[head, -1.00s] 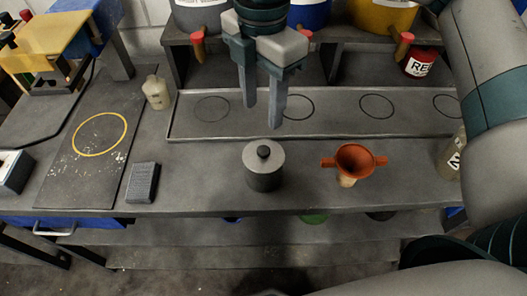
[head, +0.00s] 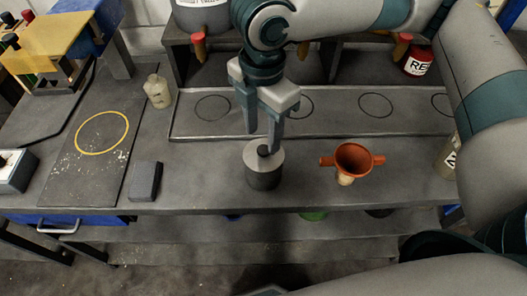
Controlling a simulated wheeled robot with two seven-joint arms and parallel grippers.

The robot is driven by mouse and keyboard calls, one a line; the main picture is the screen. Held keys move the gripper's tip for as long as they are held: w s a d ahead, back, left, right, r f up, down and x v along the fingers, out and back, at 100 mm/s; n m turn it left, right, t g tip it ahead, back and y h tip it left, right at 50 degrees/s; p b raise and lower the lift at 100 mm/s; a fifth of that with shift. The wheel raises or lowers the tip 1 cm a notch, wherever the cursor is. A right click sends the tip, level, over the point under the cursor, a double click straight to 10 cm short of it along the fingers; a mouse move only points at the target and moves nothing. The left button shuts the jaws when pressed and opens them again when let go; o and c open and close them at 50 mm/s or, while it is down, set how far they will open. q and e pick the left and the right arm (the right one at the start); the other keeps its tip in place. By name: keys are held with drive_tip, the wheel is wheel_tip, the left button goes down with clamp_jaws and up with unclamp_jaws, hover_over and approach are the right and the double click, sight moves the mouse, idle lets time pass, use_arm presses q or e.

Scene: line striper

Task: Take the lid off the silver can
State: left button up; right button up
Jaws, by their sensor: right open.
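The silver can (head: 264,179) stands upright on the workbench near the middle. Its flat grey lid (head: 253,157) is on top, with a dark round knob (head: 263,151) at the centre. My right gripper (head: 262,142) is open and points down at the lid, with its fingertips close to the knob. One finger is left of and behind the knob; the other partly overlaps the knob's right side. I cannot tell whether they touch it. My left gripper is not in view.
An orange funnel (head: 353,158) stands right of the can. A dark grey block (head: 145,181) and a cream bottle (head: 157,92) are to the left. A shallow tray (head: 340,124) with ring marks lies behind. A red tin (head: 418,62) is at the back right.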

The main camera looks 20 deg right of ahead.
sight(263, 149)
drive_tip(key=shift+d+f+p, duration=0.1)
drive_tip(key=shift+f+p, duration=0.55)
drive_tip(key=shift+f, duration=1.65)
drive_tip(key=c, duration=1.1)
drive_tip(key=shift+w+r, duration=0.1)
drive_tip(key=shift+r, duration=0.05)
